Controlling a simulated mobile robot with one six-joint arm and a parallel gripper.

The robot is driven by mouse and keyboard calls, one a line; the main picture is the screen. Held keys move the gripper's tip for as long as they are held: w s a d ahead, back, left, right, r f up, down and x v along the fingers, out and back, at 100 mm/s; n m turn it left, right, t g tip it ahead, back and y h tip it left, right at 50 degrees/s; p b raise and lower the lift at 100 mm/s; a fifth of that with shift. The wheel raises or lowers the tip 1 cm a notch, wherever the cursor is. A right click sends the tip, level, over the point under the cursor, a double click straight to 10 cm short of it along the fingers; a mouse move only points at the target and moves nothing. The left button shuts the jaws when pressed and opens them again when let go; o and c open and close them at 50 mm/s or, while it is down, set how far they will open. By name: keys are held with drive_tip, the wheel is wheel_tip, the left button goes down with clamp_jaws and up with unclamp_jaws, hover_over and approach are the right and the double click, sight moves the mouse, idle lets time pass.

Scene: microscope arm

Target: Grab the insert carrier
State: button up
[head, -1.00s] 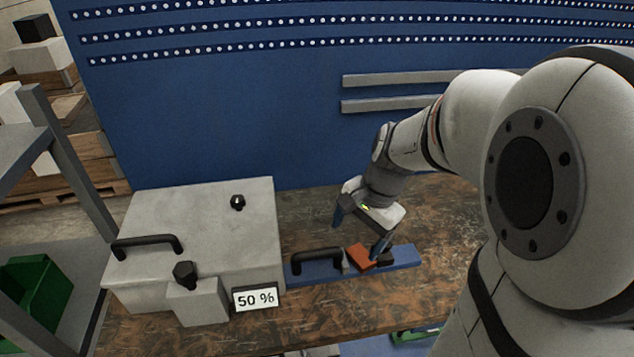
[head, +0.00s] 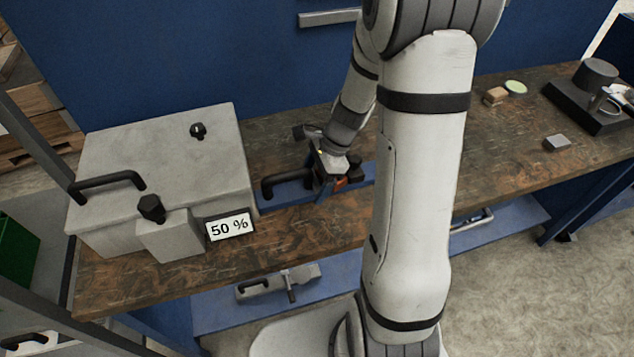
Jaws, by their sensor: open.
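A flat blue bar (head: 295,195) with a black arched handle (head: 287,178) at its left end lies on the bench, right of the grey box; I take it to be the insert carrier. My gripper (head: 330,186) is open, pointing down at the bar beside the handle's right end. One finger stands in front of the bar. The other finger is mostly hidden, and I cannot tell whether either touches the carrier. My arm covers the bar's right end.
The grey box (head: 165,150) with a handle, knobs and a "50 %" display (head: 229,227) stands close on the left. The blue wall (head: 200,60) rises behind.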

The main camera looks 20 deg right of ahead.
drive_tip(key=shift+a+f, duration=0.15)
drive_tip(key=shift+f, duration=0.25)
drive_tip(key=shift+c, duration=0.2)
drive_tip(key=c, duration=1.4)
drive_tip(key=shift+r, duration=0.1)
drive_tip(key=shift+c, duration=0.4)
